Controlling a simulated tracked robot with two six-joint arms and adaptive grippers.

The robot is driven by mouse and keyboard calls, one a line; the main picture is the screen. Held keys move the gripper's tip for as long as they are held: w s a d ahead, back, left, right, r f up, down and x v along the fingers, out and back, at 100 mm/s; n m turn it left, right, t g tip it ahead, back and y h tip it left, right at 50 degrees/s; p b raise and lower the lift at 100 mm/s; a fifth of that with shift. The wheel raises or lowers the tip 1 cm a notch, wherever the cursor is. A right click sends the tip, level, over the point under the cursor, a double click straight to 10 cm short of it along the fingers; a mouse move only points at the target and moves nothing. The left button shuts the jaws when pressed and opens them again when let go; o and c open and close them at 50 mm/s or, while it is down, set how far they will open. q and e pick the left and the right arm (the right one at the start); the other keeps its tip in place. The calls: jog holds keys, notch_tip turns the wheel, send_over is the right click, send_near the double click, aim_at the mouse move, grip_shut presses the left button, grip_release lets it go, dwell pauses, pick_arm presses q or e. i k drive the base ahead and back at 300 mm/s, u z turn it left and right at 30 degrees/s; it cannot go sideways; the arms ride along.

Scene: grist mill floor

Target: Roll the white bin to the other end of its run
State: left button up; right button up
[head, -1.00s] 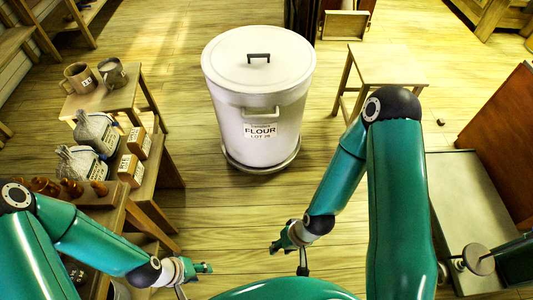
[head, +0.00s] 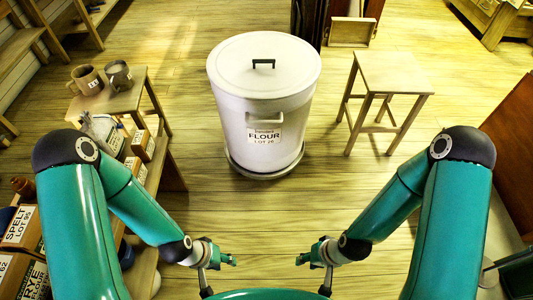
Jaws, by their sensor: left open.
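The white bin (head: 262,108) stands upright on the floor ahead of me, in the middle of the head view. It has a round lid with a dark handle, a light grip on its front and a label reading FLOUR LOT 26. A round base shows under it; any wheels are hidden. My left gripper (head: 221,276) is open and empty, nearer to me than the bin and a little left of it. My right gripper (head: 311,276) mirrors it on the right, with its fingers apart and empty. Neither touches the bin.
At left, a small table (head: 120,100) holds two mugs, with shelves of labelled boxes and sacks nearer. A wooden stool (head: 393,75) stands right of the bin. A brown panel (head: 512,150) is at far right. The floor between my grippers and the bin is clear.

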aim_at(264, 140)
jog(key=z, duration=0.25)
jog(key=i, duration=1.1)
jog(key=u, duration=1.75)
jog(key=k, duration=0.9)
jog(key=z, duration=0.9)
